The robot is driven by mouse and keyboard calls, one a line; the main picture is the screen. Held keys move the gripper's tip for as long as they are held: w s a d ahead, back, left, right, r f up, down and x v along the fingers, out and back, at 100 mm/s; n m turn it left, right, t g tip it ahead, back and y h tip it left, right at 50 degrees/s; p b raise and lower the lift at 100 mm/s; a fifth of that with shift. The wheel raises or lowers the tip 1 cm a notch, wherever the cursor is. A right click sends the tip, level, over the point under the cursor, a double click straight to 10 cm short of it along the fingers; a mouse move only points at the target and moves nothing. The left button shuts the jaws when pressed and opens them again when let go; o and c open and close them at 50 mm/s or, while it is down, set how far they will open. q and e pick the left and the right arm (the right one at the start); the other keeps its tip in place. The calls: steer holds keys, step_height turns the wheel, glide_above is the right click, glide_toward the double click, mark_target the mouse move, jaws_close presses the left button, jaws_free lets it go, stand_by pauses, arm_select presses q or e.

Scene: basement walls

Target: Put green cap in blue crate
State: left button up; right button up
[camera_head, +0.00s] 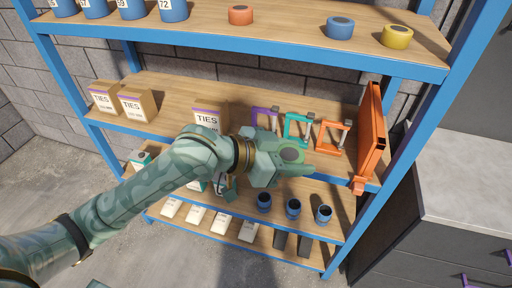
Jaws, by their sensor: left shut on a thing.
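My left arm comes in from the left, and its gripper (300,163) is in front of the middle shelf. The gripper is shut on a round green cap (290,155) with a dark grey top, and its fingers hide part of it. The cap is in front of the shelf, between the clamps and the small blue cups below. I see no blue crate that I can make out. My right gripper is not in view.
Blue tubs (132,9) and orange, blue and yellow round pieces (397,36) stand on the top shelf (280,30). The middle shelf holds TIES boxes (137,104), several clamps (299,130) and an orange case (371,130). Blue cups (293,208) stand below. A grey-topped cabinet (460,180) is at right.

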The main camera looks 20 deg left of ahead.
mark_target(300, 158)
arm_select(q)
steer(key=d+m+g+h, duration=0.1)
steer(key=d, duration=0.1)
steer(key=shift+d+r+m, duration=0.15)
steer(key=shift+d+m, duration=0.15)
steer(key=shift+m, duration=0.1)
steer(key=shift+s+d+m+g, duration=0.1)
steer(key=shift+d+m+g, duration=0.1)
steer(key=shift+m+g, duration=0.35)
steer(key=m+g, duration=0.1)
steer(key=a+g+h, duration=0.1)
steer(key=a+m+g, duration=0.1)
steer(key=shift+s+a+m+g+h, duration=0.2)
steer(key=shift+s+m+g+h, duration=0.05)
steer(key=shift+m+g+h, duration=0.1)
steer(key=shift+s+a+m+g, duration=0.15)
steer(key=shift+a+m+g, duration=0.15)
steer(key=shift+m+g, duration=0.35)
steer(key=shift+s, duration=0.1)
